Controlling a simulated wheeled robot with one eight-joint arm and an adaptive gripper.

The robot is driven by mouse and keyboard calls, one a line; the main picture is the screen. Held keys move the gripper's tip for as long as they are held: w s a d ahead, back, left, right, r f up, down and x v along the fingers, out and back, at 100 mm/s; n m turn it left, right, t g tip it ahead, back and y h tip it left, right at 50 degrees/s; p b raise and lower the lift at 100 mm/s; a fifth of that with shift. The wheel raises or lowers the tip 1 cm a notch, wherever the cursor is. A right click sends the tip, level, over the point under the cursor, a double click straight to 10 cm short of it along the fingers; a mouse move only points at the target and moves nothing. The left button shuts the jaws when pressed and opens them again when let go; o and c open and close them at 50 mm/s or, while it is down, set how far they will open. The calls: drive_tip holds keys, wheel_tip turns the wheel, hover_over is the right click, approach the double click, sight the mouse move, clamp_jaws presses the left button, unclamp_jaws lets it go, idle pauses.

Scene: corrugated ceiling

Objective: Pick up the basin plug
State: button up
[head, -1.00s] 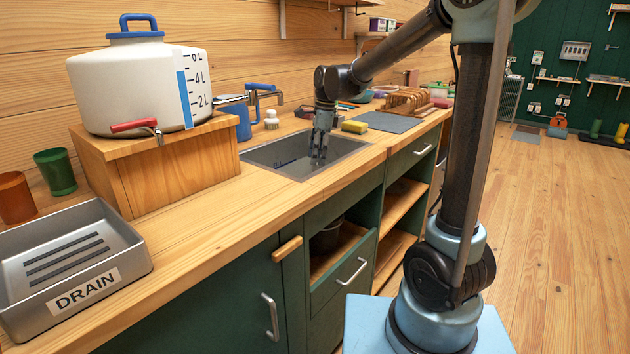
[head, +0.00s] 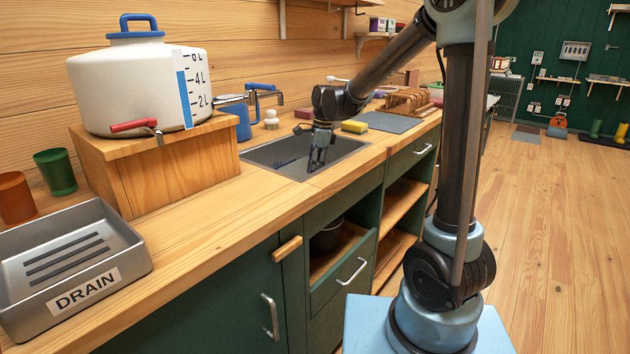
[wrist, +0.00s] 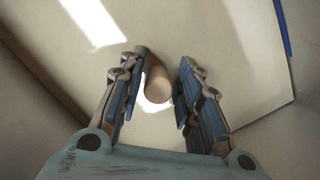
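The basin plug looks like a small beige, round-topped cylinder (wrist: 157,86) in the wrist view, standing on the pale basin floor with a bright patch around its foot. My gripper (wrist: 160,92) is open, with one finger on each side of the plug. In the head view my gripper (head: 318,160) points down into the grey sink basin (head: 268,152), and the plug cannot be made out there.
A blue-handled tap (head: 262,90) and a white brush (head: 271,120) stand behind the basin. A yellow sponge (head: 354,126) lies by its far right corner. A white water tank (head: 125,85) on a wooden box and a drain tray (head: 70,262) occupy the left. Wooden counter (head: 215,215) in front is clear.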

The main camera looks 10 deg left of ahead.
clamp_jaws()
drive_tip(key=shift+r, duration=0.1)
